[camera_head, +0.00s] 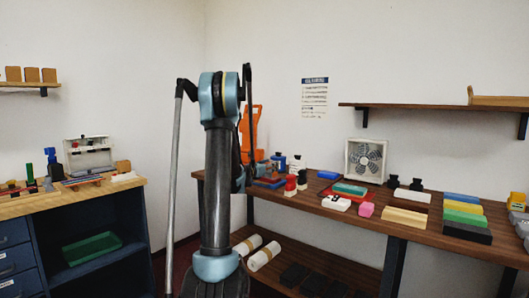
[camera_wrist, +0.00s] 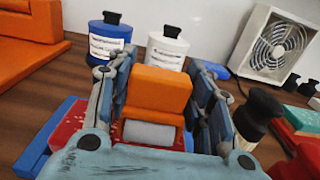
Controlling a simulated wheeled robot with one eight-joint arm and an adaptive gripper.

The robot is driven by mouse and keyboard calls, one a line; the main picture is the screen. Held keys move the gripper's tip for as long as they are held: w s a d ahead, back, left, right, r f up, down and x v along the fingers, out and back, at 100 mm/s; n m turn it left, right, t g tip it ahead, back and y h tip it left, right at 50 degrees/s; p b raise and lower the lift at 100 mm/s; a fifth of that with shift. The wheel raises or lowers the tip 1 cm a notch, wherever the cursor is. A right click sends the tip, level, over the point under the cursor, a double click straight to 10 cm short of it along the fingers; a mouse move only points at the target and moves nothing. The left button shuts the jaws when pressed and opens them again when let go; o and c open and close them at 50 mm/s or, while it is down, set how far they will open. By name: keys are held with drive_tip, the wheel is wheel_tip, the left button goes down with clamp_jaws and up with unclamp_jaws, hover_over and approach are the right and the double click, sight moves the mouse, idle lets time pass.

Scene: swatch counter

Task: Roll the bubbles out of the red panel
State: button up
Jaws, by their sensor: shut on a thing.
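My gripper (camera_wrist: 158,98) is shut on the orange block-like handle (camera_wrist: 158,84) of a roller, one finger on each side. The roller's pale grey cylinder (camera_wrist: 149,134) shows below the handle, over the red panel (camera_wrist: 72,124). Whether it touches the panel I cannot tell. The red panel lies on a blue base (camera_wrist: 32,158), and my fingers and the roller hide much of it. Small pale marks show on its left part; I cannot tell if they are bubbles.
A blue bottle (camera_wrist: 108,44) and a white bottle (camera_wrist: 168,48) stand just behind. A black-topped bottle (camera_wrist: 256,116) stands close on the right. A fan (camera_head: 366,160) and coloured blocks occupy the wooden counter (camera_head: 400,228). An orange stand (camera_wrist: 40,32) is at left.

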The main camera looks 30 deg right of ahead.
drive_tip(key=shift+s+a, duration=0.1)
drive_tip(key=shift+a, duration=0.4)
drive_tip(key=shift+v, duration=1.25)
wheel_tip(320, 180, up, 2)
drive_tip(key=shift+r, duration=0.1)
wheel_tip(320, 180, up, 6)
drive_tip(key=shift+f, duration=0.15)
